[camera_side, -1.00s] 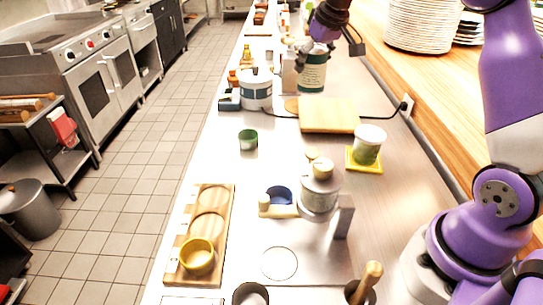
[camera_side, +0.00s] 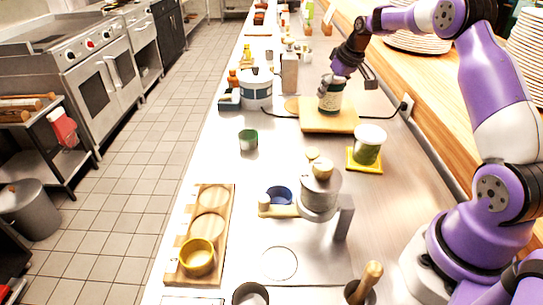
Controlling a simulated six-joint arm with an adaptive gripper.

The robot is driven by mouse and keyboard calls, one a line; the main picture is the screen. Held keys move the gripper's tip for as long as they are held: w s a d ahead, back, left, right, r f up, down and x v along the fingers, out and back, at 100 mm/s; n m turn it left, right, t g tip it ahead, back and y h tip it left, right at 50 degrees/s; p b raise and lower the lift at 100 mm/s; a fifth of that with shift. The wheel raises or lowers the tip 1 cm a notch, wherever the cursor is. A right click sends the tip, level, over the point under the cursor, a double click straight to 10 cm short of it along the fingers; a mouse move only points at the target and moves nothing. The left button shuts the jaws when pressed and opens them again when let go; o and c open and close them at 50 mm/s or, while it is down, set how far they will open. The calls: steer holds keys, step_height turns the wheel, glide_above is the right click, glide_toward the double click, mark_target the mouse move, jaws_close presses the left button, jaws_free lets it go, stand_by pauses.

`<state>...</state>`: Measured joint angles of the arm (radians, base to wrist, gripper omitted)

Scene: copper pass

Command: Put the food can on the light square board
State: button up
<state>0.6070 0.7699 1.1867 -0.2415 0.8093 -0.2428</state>
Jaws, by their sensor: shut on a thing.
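The food can (camera_side: 330,102), dark with a pale label, is upright in my gripper (camera_side: 333,84). The gripper is shut on its upper part. The light square board (camera_side: 315,124) lies flat on the steel counter beneath the can. The can's base shows over the back-right part of the board. I cannot tell whether the base touches the board or hangs just above it.
A green and white tub (camera_side: 367,147) stands on a yellow tile (camera_side: 357,167) just in front.

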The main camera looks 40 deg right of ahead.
steer(key=o, duration=1.3)
steer(key=shift+o, duration=0.2)
steer(key=d+v, duration=0.1)
steer(key=v, duration=1.1)
steer(key=s+a+r, duration=0.2)
steer(key=a, duration=0.5)
steer(key=s+a+r, duration=0.2)
steer(key=s+a, duration=0.1)
steer(key=a, duration=0.4)
steer(key=s+a+f+n+t, duration=0.1)
steer(key=s+a+f, duration=0.4)
steer(key=s+a, duration=0.5)
steer(key=shift+s+f+n+y, duration=0.2)
steer(key=shift+s+n+y, duration=0.2)
steer(key=shift+s, duration=0.8)
steer(key=shift+a, duration=0.1)
